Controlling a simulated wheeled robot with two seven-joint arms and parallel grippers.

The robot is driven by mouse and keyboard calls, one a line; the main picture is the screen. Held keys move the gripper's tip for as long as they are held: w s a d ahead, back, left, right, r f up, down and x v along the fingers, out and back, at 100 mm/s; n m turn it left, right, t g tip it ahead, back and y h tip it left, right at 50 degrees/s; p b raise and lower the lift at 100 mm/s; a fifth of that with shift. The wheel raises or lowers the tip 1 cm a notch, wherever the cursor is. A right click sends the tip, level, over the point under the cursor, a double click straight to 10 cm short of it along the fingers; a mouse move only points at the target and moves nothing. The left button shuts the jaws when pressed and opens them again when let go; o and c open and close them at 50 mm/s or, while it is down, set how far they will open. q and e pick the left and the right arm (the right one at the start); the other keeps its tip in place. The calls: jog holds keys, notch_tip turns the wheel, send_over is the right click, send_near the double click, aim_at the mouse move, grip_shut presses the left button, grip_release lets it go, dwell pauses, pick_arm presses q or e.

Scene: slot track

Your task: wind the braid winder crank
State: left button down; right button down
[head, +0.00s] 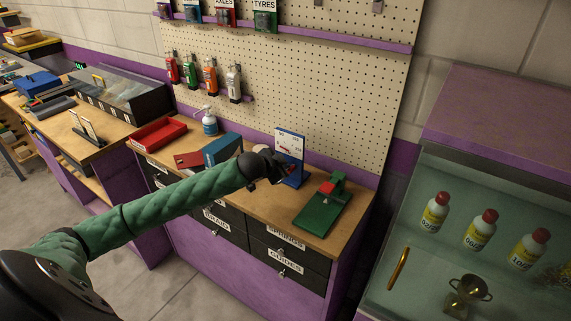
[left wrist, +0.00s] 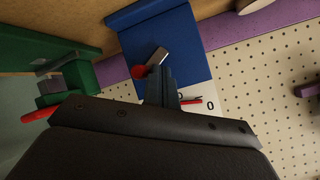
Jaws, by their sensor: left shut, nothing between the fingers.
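My left gripper (head: 274,168) is shut and empty in front of a blue stand (head: 296,178) with a white dial panel (head: 289,144). In the left wrist view its closed fingers (left wrist: 160,74) point over the blue base (left wrist: 165,35), close to a small silver and red part (left wrist: 151,62); I cannot tell whether they touch it.
A pegboard (head: 300,75) rises behind. A glass cabinet (head: 480,185) with bottles stands to the right. Drawers are below the bench top.

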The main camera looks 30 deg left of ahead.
pick_arm(q)
jog(key=shift+d+f, duration=0.1)
jog(key=shift+d, duration=0.35)
jog(key=shift+f, duration=0.1)
jog(key=shift+s+d+f+p, duration=0.1)
jog(key=shift+d+f+p, duration=0.15)
jog(key=shift+d+p, duration=0.1)
jog(key=shift+d+f, duration=0.15)
jog(key=shift+f, duration=0.05)
dwell(0.3)
